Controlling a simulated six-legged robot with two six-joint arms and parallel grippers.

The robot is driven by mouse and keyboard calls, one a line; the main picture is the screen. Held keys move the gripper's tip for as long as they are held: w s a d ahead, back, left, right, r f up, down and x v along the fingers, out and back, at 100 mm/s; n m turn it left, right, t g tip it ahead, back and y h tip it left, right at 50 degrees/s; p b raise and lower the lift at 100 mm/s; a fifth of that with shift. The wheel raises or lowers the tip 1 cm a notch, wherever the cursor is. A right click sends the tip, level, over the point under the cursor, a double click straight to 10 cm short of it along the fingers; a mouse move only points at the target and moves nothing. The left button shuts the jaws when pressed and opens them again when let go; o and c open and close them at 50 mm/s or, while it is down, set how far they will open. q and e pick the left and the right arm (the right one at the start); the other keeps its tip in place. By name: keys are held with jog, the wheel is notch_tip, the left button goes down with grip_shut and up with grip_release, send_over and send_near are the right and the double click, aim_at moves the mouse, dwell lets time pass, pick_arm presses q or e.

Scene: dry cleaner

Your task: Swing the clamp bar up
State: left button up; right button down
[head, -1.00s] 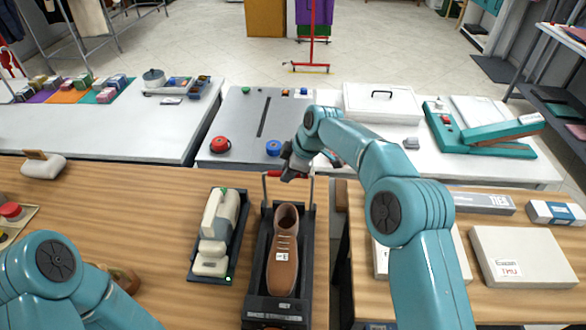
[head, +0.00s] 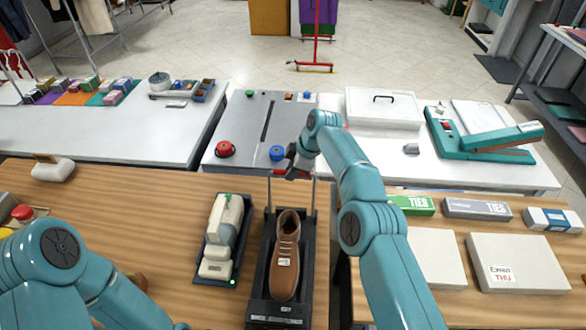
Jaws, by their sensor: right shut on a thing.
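The clamp bar (head: 314,196) stands up at the far end of a black shoe stand (head: 256,285), with a thin upright on each side and a red grip (head: 279,173) across the top. A brown lace-up shoe (head: 287,260) with a small white tag lies in the stand, toe toward me. My right gripper (head: 288,172) is at the top of the bar, shut on the red grip and partly covering it. My left arm shows at the lower left, but its gripper is out of view.
A cream device in a black tray (head: 236,262) stands close left of the stand. White boxes (head: 520,262) and tie boxes (head: 477,209) lie on the right. Behind is a grey board (head: 245,125) with red and blue knobs. Wooden counter left of the device is fairly clear.

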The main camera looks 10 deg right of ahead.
pick_arm(q)
jog(key=shift+w+f, duration=0.1)
jog(key=shift+w, duration=0.2)
pick_arm(e)
jog(key=shift+w+d+r+t, duration=0.15)
jog(key=shift+w+d, duration=0.15)
jog(key=shift+w, duration=0.1)
jog(key=shift+w+d+r+t, duration=0.1)
jog(key=shift+w+d+t, duration=0.05)
jog(key=shift+w+d, duration=0.2)
jog(key=c, duration=1.3)
grip_release()
jog(key=shift+w+a, duration=0.1)
jog(key=shift+w, duration=0.05)
jog(key=shift+c, duration=0.2)
jog(key=o, duration=0.4)
jog(key=shift+w+f, duration=0.35)
jog(key=shift+f, duration=0.1)
jog(key=shift+s+r, duration=0.1)
jog(key=shift+s, duration=0.25)
jog(key=c, duration=0.4)
jog(key=shift+o, duration=0.4)
